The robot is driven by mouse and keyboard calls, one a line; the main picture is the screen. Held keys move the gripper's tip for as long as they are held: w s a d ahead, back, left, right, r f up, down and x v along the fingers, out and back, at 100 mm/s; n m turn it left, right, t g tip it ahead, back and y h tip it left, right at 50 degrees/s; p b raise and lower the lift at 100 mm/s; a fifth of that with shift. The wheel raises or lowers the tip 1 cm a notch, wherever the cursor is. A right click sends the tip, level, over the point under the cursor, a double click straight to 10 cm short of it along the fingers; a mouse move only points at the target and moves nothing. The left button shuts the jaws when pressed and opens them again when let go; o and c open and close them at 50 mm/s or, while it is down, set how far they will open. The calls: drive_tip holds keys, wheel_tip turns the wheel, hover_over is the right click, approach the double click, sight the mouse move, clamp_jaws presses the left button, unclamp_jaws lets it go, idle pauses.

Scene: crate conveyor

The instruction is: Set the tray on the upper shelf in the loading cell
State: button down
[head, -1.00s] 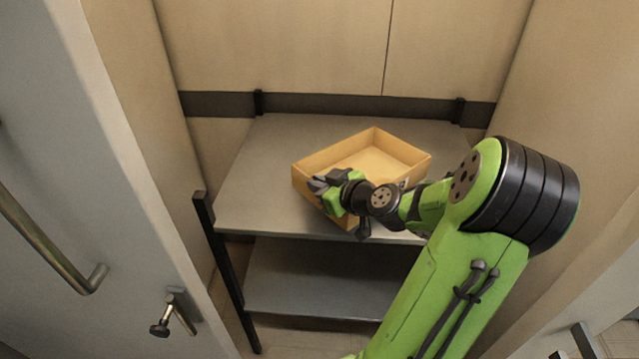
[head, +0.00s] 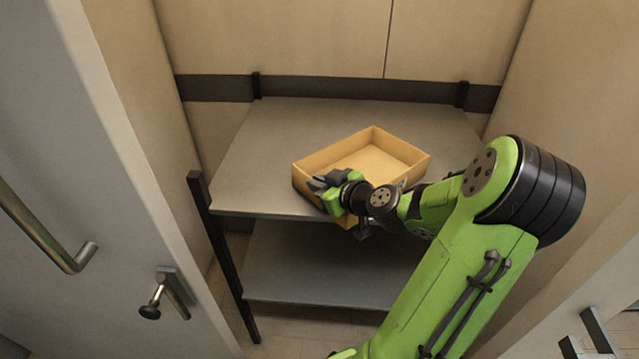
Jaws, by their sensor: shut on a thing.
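The tray (head: 325,155) is a shallow, open, yellow-orange box, and it looks empty. My gripper (head: 322,183) is shut on its near left wall. The tray appears over the front part of the upper shelf (head: 262,150), a grey metal board, with its near corner past the shelf's front edge. I cannot tell whether the tray touches the shelf or hangs just above it. My gripper and wrist hide part of the tray's near side.
A lower grey shelf (head: 300,265) sits below, and a black post (head: 215,240) stands at the rack's left front. A grey door with a handle (head: 45,235) and a knob (head: 150,311) is at left. The upper shelf's back and left are bare.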

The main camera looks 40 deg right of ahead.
drive_tip(key=shift+f, duration=0.15)
drive_tip(key=c, duration=1.1)
unclamp_jaws()
drive_tip(key=shift+s, duration=0.1)
drive_tip(key=p+v, duration=0.3)
drive_tip(key=v, duration=1.2)
drive_tip(key=shift+s+a+r, duration=0.1)
drive_tip(key=shift+s+r, duration=0.1)
